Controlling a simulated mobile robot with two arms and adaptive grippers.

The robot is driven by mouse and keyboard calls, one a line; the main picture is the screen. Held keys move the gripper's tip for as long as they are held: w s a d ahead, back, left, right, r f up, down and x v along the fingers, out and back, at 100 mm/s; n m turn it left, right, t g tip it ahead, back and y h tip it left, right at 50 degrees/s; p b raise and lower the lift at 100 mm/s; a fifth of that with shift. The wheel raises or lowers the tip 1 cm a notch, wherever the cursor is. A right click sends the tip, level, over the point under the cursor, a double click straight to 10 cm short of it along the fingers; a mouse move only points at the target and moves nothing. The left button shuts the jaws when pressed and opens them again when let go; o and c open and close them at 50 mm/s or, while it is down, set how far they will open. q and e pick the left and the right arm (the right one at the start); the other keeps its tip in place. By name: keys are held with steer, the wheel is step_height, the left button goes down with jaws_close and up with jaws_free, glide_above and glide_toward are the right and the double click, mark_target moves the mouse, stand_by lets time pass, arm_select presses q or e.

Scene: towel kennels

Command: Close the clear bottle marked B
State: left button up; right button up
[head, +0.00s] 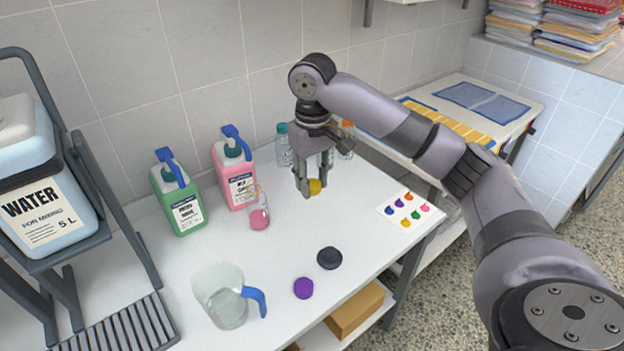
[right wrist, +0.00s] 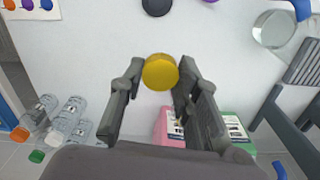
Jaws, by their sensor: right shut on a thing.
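My right gripper (head: 314,190) is shut on a yellow cap (head: 315,187), held low over the white table. In the right wrist view the yellow cap (right wrist: 160,72) sits between the fingertips. A small clear bottle (head: 260,210) with pink contents stands left of the gripper, apart from it; no cap shows on it and I cannot read its marking. Clear bottles with a teal cap (head: 283,145) and an orange cap (head: 346,140) stand behind the gripper; their letters are unreadable. My left gripper is out of view.
A green jug (head: 178,205) and a pink jug (head: 234,180) stand by the wall. A clear pitcher (head: 222,300), a purple cap (head: 304,288) and a dark cap (head: 330,257) are in front. A card with coloured spots (head: 405,210) lies right. The table's middle is clear.

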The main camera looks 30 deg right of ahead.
steer(key=s+a+f, duration=0.2)
steer(key=s+a, duration=0.4)
steer(key=s, duration=0.1)
steer(key=s+a+f+n, duration=0.1)
steer(key=s+a+f, duration=0.2)
steer(key=s+a, duration=0.4)
steer(key=shift+s+a+f, duration=0.15)
steer(key=shift+s+f, duration=0.1)
steer(key=shift+s, duration=0.1)
